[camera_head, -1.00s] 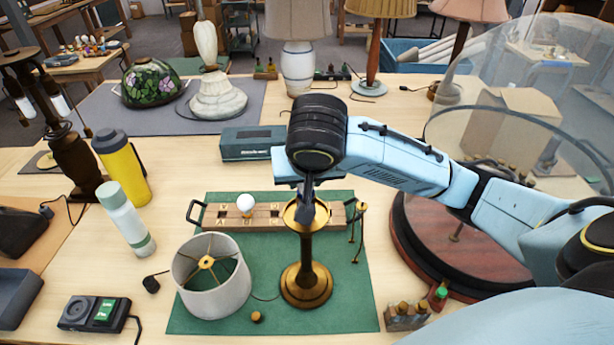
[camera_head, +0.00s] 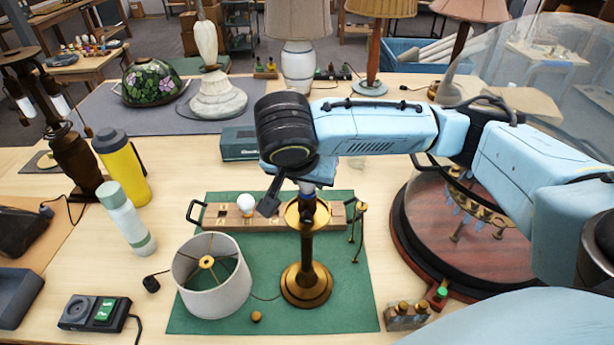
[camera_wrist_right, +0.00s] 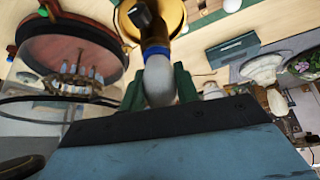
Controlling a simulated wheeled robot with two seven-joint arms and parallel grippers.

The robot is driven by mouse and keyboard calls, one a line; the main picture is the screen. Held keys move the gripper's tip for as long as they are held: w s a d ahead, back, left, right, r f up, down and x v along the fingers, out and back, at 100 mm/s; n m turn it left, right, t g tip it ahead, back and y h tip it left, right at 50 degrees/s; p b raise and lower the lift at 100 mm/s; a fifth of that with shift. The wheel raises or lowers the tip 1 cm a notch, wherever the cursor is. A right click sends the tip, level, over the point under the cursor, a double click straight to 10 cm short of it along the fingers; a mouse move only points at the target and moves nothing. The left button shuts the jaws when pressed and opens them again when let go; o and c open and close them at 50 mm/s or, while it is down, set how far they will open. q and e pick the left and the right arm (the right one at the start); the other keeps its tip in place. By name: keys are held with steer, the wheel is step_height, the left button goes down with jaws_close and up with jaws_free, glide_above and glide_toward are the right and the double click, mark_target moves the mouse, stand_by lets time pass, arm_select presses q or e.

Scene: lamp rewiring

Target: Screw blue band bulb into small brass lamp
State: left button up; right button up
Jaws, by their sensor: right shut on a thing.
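The small brass lamp (camera_head: 306,282) stands upright on the green mat, its brass cup (camera_head: 292,214) at the top. The blue band bulb (camera_wrist_right: 158,82) is upside down in the right wrist view, its blue band toward the lamp's socket. It stands in line above the lamp, its base at the socket. I cannot tell how deep it sits. My right gripper (camera_wrist_right: 160,76) is shut on the bulb's glass, with a green finger on each side. In the head view one dark finger shows left of the lamp top. My left gripper is not in view.
A white shade (camera_head: 213,283) stands left of the lamp. Behind it a wooden rack (camera_head: 228,222) holds a white round bulb (camera_head: 246,203). A glass dome on a round wooden base (camera_head: 420,250) stands to the right, under my right arm. Small brass parts (camera_head: 405,315) sit at the front right.

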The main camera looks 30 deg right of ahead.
steer(key=m+g, duration=0.1)
steer(key=m, duration=0.1)
steer(key=m+g+h, duration=0.1)
steer(key=m, duration=0.2)
steer(key=shift+g, duration=0.3)
steer(key=o, duration=1.1)
steer(key=n+t, duration=0.2)
steer(key=n, duration=0.2)
steer(key=shift+d+y, duration=0.1)
steer(key=shift+y, duration=0.3)
steer(key=n+t+y, duration=0.1)
steer(key=n, duration=0.2)
steer(key=n+y, duration=0.1)
steer(key=n, duration=0.2)
steer(key=n+t+y, duration=0.1)
steer(key=n, duration=0.1)
steer(key=shift+n+t+y, duration=0.3)
steer(key=shift+n+y, duration=0.1)
steer(key=n+y, duration=0.1)
steer(key=n, duration=0.2)
steer(key=shift+w+y, duration=0.15)
steer(key=shift+y, duration=0.15)
